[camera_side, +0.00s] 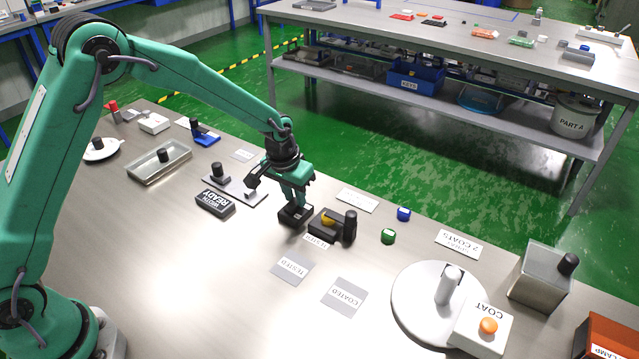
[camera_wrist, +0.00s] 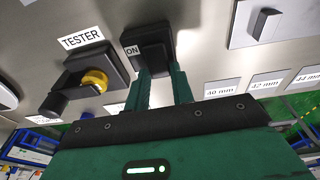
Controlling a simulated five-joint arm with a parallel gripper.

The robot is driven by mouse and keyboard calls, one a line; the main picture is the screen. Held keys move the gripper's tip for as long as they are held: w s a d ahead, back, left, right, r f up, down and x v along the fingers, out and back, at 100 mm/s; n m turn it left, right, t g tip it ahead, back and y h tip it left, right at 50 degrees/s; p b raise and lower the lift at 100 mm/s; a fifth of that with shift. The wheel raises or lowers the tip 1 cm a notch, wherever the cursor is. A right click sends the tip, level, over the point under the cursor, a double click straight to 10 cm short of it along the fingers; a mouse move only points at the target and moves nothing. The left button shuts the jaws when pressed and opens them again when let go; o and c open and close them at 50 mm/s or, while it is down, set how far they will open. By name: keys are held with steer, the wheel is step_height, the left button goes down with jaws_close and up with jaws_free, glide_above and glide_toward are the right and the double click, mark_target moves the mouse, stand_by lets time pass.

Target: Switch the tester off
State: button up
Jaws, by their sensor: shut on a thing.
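The tester (camera_side: 323,228) is a dark block with a yellow piece (camera_side: 328,219) in it and a black upright cylinder (camera_side: 350,225) at its right end. In the wrist view the tester (camera_wrist: 72,82) sits left of my fingers, beside its TESTER label (camera_wrist: 82,38). A black switch block (camera_side: 295,216) stands just left of the tester in the side view. It shows an ON label (camera_wrist: 132,50) in the wrist view. My gripper (camera_side: 296,203) points down at the switch (camera_wrist: 148,40), its fingers shut on a part of it that they largely hide.
A grey plate (camera_side: 240,192) with black knobs and a READY block (camera_side: 215,203) lie to the left. Blue (camera_side: 403,214) and green (camera_side: 388,236) pieces lie right of the tester. A white turntable (camera_side: 415,300) stands front right.

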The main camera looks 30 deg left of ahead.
mark_target(290, 206)
steer(key=o, duration=1)
steer(key=shift+d, duration=0.1)
steer(key=r, duration=0.2)
steer(key=s+r, duration=0.1)
steer(key=r, duration=0.4)
steer(key=shift+s+r, duration=0.15)
steer(key=shift+r, duration=0.2)
steer(key=shift+s, duration=0.1)
steer(key=s+a+r+t, duration=0.1)
steer(key=s+a+r, duration=0.2)
steer(key=s+r, duration=0.4)
steer(key=s+a+r+t, duration=0.1)
steer(key=s+a+r, duration=0.2)
steer(key=s+r, duration=0.35)
steer(key=shift+t, duration=0.7)
steer(key=s+a, duration=0.1)
steer(key=s, duration=0.3)
steer(key=s+a, duration=0.1)
steer(key=s, duration=0.4)
steer(key=s+a, duration=0.1)
steer(key=s, duration=0.4)
steer(key=shift+s+r, duration=0.15)
steer(key=shift+r, duration=0.2)
